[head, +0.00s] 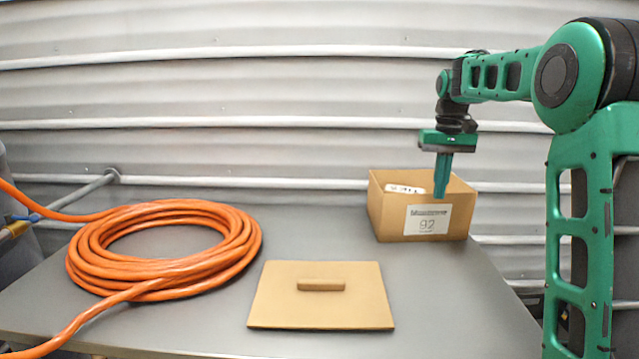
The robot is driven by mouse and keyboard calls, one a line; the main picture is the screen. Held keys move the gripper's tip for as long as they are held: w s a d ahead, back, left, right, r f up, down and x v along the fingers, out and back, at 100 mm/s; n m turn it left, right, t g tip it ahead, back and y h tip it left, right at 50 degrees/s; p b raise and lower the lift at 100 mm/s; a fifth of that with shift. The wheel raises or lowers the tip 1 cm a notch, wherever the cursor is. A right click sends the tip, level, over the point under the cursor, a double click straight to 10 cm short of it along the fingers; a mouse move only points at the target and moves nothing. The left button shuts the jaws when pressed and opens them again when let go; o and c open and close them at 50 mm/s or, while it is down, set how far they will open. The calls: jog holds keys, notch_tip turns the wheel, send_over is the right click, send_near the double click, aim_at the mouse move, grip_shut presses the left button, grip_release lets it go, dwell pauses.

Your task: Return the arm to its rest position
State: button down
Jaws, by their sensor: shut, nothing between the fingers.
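My green arm rises on the right of the head view and reaches left over the table. My gripper (441,194) points straight down, with its fingers shut and nothing between them. Its fingertips are in front of or just inside the opening of a cardboard box (390,219); I cannot tell how deep they are. A white labelled item (404,189) shows inside the box at the left; the rest of the inside is hidden.
A flat tan lid (320,312) with a small handle (321,285) lies at the front middle of the grey table (310,235). A coiled orange hose (95,257) covers the left side, its ends running off left. A corrugated metal wall (250,90) stands behind.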

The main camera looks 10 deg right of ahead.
jog(key=s+f+m, duration=0.1)
jog(key=s+f, duration=0.3)
jog(key=s, duration=0.9)
jog(key=s+a+f+m, duration=0.1)
jog(key=s+f, duration=0.3)
jog(key=s, duration=1)
jog(key=s+f+m, duration=0.2)
jog(key=s+f, duration=0.3)
jog(key=s, duration=0.8)
jog(key=shift+s+a, duration=0.2)
jog(key=shift+s, duration=0.2)
jog(key=shift+w+f, duration=0.3)
jog(key=shift+w, duration=0.3)
